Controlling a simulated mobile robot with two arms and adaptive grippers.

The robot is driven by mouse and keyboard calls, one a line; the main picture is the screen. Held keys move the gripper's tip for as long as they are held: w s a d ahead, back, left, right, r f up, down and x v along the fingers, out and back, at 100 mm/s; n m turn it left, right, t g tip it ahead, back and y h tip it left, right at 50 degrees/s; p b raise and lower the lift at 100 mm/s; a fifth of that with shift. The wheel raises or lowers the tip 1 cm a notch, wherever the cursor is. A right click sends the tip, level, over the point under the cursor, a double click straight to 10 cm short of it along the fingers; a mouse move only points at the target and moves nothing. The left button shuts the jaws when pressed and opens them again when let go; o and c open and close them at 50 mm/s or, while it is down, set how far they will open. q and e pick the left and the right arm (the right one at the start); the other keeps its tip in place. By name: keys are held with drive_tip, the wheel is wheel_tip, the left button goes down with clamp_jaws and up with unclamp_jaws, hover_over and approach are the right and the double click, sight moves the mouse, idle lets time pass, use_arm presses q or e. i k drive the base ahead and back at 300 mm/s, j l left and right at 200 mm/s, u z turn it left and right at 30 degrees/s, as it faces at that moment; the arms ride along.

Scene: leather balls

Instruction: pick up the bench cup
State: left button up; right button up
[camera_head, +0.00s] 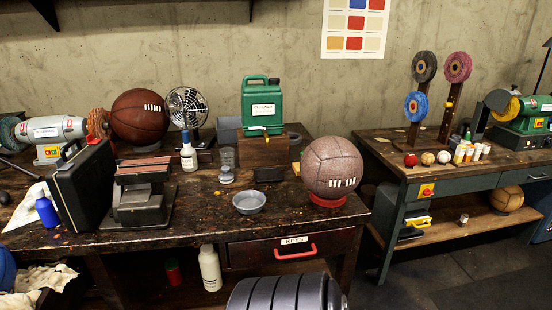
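A grey see-through cup (227,157) stands upright on the dark wooden workbench, left of the block under the green cleaner jug. It looks like the bench cup, though no label shows. A small grey metal piece (226,175) stands just in front of it. A shallow grey bowl (249,202) sits nearer the bench's front edge. Neither of my grippers is in view.
The cluttered workbench (210,222) holds a white bottle (189,157), a green jug (262,106), a brown basketball (139,116) and a speckled ball (332,167) on a red ring. Some bare bench lies around the bowl. A second bench (400,163) stands right.

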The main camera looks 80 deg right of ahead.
sight(227, 156)
drive_tip(key=z, duration=2.3)
drive_tip(key=i+j+u, duration=0.25)
drive_tip(key=u, duration=0.15)
